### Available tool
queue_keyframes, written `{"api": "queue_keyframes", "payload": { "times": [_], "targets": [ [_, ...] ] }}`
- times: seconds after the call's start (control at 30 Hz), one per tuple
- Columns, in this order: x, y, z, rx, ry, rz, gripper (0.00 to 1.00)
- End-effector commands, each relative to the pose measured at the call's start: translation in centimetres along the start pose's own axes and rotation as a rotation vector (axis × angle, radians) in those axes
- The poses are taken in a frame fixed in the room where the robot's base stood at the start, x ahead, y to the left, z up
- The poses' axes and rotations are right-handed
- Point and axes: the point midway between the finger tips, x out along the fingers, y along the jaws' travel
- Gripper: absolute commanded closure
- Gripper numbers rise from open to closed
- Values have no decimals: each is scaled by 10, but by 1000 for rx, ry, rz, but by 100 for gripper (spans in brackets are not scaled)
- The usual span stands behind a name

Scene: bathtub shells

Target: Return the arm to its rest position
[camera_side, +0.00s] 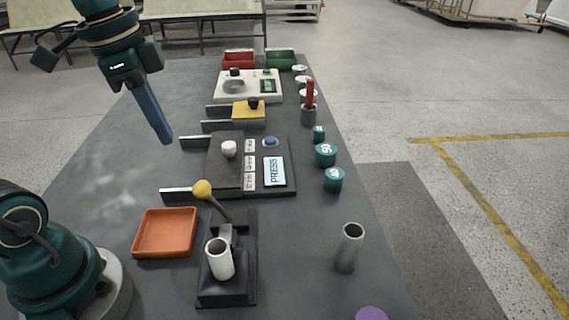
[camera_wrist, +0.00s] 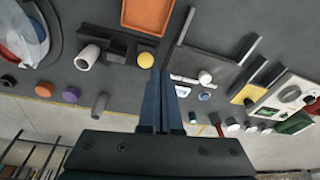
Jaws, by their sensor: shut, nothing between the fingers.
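My gripper (camera_side: 165,137) is high over the far left part of the dark table (camera_side: 110,160) in the side view, with its long blue fingers pointing down and slightly right. The fingers are together and empty, clear of everything on the table. In the wrist view the shut fingers (camera_wrist: 164,78) stand in the middle of the picture.
On the table stand an orange tray (camera_side: 165,232), a yellow-knobbed lever (camera_side: 202,189), a white tube (camera_side: 219,257), a grey tube (camera_side: 349,247), a PRESS panel (camera_side: 274,171), green weights (camera_side: 325,154) and a white scale (camera_side: 240,86). The table's left side is bare.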

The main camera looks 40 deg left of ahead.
Motion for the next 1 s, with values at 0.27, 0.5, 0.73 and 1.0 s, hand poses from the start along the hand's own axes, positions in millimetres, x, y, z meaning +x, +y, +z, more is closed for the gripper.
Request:
{"api": "queue_keyframes", "payload": {
  "times": [0.27, 0.5, 0.73, 1.0],
  "targets": [
    [0, 0, 0, 1, 0, 0, 100],
    [-10, 26, -2, 85, 48, -43, 100],
    [2, 68, 15, -143, 192, -134, 100],
    [22, 73, 23, -510, 287, -135, 100]
  ]
}}
